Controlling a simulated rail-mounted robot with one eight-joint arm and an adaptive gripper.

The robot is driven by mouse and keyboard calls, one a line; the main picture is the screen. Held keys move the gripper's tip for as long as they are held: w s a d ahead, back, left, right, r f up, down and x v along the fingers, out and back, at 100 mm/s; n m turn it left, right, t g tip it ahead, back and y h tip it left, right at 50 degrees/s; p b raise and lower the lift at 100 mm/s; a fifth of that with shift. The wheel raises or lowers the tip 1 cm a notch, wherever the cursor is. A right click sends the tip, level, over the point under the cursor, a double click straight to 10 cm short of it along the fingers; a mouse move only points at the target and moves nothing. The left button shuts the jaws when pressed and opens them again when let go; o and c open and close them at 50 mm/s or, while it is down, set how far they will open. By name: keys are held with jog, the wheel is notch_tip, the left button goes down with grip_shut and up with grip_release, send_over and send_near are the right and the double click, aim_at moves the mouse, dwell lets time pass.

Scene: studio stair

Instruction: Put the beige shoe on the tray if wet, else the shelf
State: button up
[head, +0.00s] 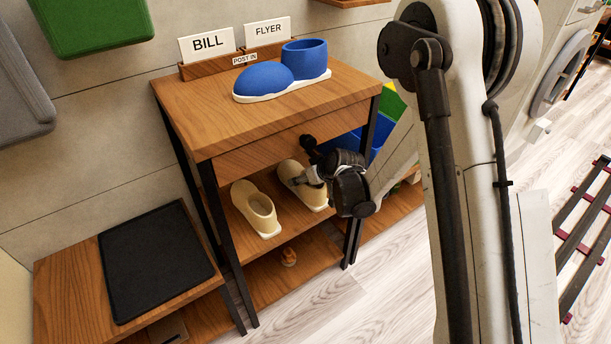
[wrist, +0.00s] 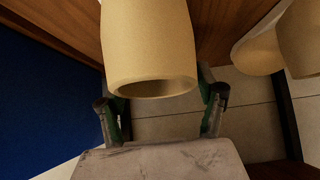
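Two beige shoes stand side by side on the board under the top of the wooden stand, a left one (head: 256,208) and a right one (head: 299,187). My gripper (head: 315,178) is at the right shoe. In the wrist view that shoe (wrist: 150,45) fills the upper middle, with my gripper's fingers (wrist: 162,105) spread on either side of its open end. I cannot tell whether they touch it. The other shoe (wrist: 258,52) shows at the upper right. No clear wet marks show on either. A black tray (head: 155,262) lies empty on the low bench.
A drawer front sits just above my gripper. A blue bin (head: 380,135) is behind the stand's right leg. A small brown item (head: 288,257) is on the lowest board.

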jog(key=shift+o, duration=0.5)
jog(key=shift+r, duration=0.1)
jog(key=shift+s+d+r, duration=0.1)
jog(key=shift+s+r, duration=0.05)
jog(key=shift+r, duration=0.1)
jog(key=s+d+r+m+h+p, duration=0.1)
jog(key=s+d+r, duration=0.3)
jog(key=s+r, duration=0.3)
jog(key=s+d+r+m+p, duration=0.1)
jog(key=s+d+r, duration=0.35)
jog(key=r, duration=0.45)
jog(key=s+d+r+m+h+p, duration=0.1)
jog(key=s+d+r+p, duration=0.1)
jog(key=s+d+r, duration=0.35)
jog(key=s+d+r+m+h, duration=0.1)
jog(key=s+d+r+m, duration=0.1)
jog(key=s, duration=0.7)
jog(key=s+d+r+m+h, duration=0.2)
jog(key=s+d+r, duration=0.3)
jog(key=s, duration=0.5)
jog(key=shift+s, duration=0.25)
jog(key=shift+r, duration=0.15)
